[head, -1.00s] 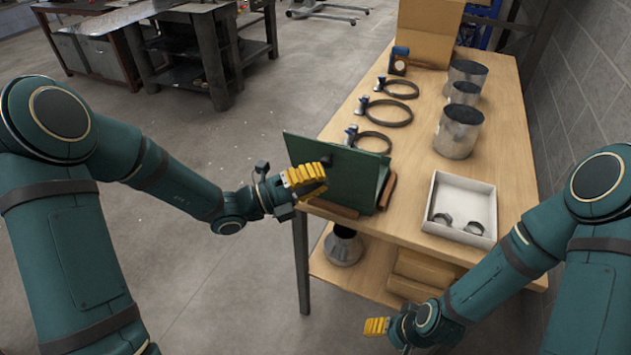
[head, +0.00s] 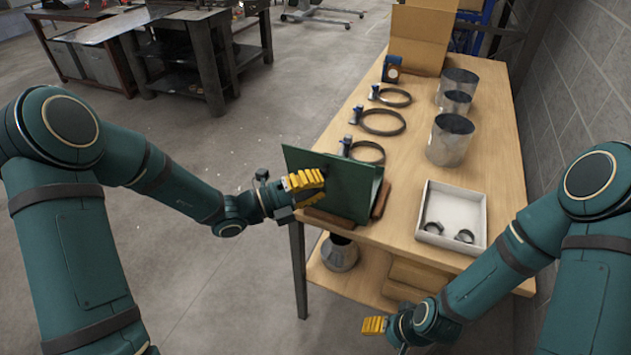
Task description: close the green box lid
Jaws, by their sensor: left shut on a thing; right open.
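The green box lid (head: 345,188) is a flat dark green panel standing up at the near left corner of the wooden table. Brown strips show at its lower edge and right side; the box body behind it is mostly hidden. My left gripper (head: 305,184), with yellow fingers, is at the lid's left part, in front of its face. It is shut, but its fingers hide what is between them; the lid is the only thing there. My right gripper (head: 375,325) is open and empty, low in front of the table, well away from the lid.
The wooden table (head: 480,110) carries several black ring clamps (head: 382,122), metal duct cylinders (head: 450,140), a cardboard box (head: 420,38) and a white tray (head: 478,205) with two small clamps. A lower shelf holds a metal piece (head: 340,252). A block wall stands at right.

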